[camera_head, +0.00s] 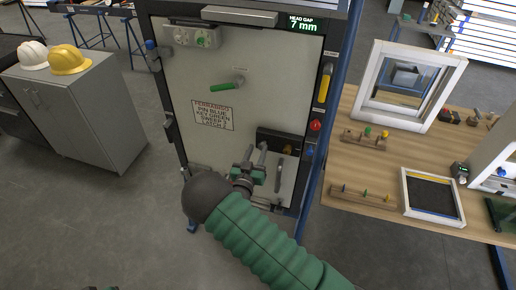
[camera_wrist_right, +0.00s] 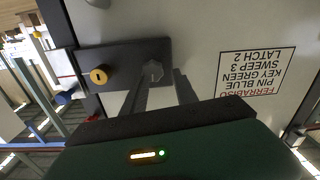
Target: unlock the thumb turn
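The thumb turn is a grey, faceted knob (camera_wrist_right: 153,73) on a dark lock plate (camera_wrist_right: 117,60) in the right wrist view. The plate also shows on the lower right of the door in the head view (camera_head: 281,138). My right gripper (camera_head: 257,153) reaches up to the plate's left end. In the wrist view its two fingers (camera_wrist_right: 161,72) are apart, with the knob between their tips. A gap shows at the right finger; contact at the left finger is unclear. In the head view the gripper largely hides the knob.
A brass cylinder (camera_head: 287,149) sits beside the knob on the plate. A wooden workbench (camera_head: 400,160) stands at right, a grey cabinet (camera_head: 85,115) at left.

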